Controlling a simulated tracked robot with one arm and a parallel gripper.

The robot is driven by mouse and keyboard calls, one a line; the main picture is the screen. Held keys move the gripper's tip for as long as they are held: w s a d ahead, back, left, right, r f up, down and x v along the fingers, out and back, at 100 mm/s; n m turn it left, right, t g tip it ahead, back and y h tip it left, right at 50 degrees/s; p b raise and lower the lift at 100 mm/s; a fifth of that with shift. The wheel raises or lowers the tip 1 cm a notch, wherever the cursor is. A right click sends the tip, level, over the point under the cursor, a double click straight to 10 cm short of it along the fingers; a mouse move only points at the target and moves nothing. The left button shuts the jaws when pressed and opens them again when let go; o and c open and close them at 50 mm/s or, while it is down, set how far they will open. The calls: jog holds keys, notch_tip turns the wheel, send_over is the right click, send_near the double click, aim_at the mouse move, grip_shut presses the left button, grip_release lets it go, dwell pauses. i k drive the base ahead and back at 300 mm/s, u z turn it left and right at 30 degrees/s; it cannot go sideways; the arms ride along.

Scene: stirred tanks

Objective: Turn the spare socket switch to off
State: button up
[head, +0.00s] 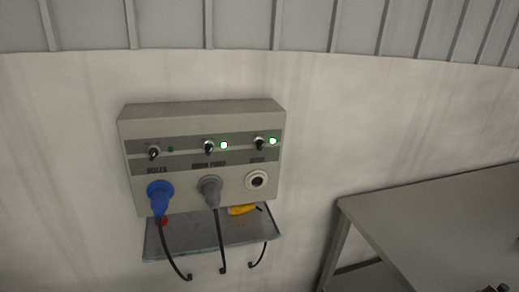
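A grey socket box (200,108) is on the pale wall, left of centre. It has three small black rotary switches in a row, each above a socket. The left switch (154,152) has a dark lamp (170,149).
A blue plug (159,198) fills the left socket and a grey plug (210,191) the middle one. Black cables hang below. A grey shelf (188,244) under the box carries a yellow item (242,210). A grey table (440,220) stands at right. No obstacle shows before the switches.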

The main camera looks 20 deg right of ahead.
aim_at(261, 144)
jog(key=u, duration=0.05)
jog(key=i, duration=1)
jog(key=z, duration=0.05)
